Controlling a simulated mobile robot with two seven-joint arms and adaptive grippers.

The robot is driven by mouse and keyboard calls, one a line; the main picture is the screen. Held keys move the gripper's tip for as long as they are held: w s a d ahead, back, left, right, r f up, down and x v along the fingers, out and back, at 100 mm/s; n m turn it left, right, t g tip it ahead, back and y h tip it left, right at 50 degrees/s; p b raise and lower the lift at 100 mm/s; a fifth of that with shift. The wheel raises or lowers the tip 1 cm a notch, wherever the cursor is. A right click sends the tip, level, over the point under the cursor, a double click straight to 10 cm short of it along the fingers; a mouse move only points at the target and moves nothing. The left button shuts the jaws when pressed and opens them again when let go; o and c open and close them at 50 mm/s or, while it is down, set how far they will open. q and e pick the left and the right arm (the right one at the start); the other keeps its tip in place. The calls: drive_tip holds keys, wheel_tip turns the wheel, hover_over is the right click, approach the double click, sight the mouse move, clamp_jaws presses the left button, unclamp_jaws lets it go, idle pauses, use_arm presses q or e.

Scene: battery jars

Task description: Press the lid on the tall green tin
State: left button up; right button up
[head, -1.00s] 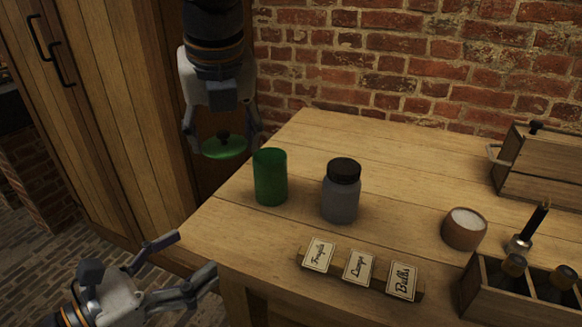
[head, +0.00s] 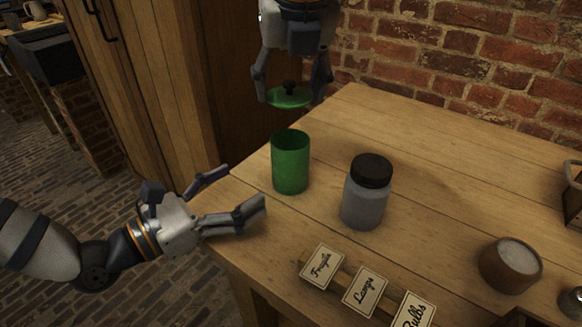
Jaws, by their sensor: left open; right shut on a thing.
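The tall green tin (head: 290,165) stands upright and open-topped near the left edge of the table. My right gripper (head: 291,92) comes from the top of the head view and is shut on the green lid (head: 289,99) by its dark knob. The lid is roughly level and hangs above the tin, with a gap between them. My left gripper (head: 246,192) is open and empty at the table's left edge, left of and nearer than the tin, its fingers pointing right.
A grey jar with a black lid (head: 366,195) stands right of the tin. A rack with cards reading Fragile, Lamps and Bulbs (head: 364,291) lies at the front. A round wooden pot (head: 510,266) is at the right. The back of the table (head: 430,130) is clear.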

sight(278, 167)
use_arm(q)
drive_tip(key=x, duration=1.2)
use_arm(e)
drive_tip(key=shift+d, duration=0.1)
use_arm(q)
drive_tip(key=shift+c, duration=0.6)
drive_tip(key=shift+a, duration=0.1)
drive_tip(key=c, duration=1.7)
use_arm(e)
drive_tip(key=shift+f, duration=2.5)
drive_tip(key=shift+f, duration=0.85)
drive_tip(key=shift+f, duration=0.6)
drive_tip(key=o, duration=0.9)
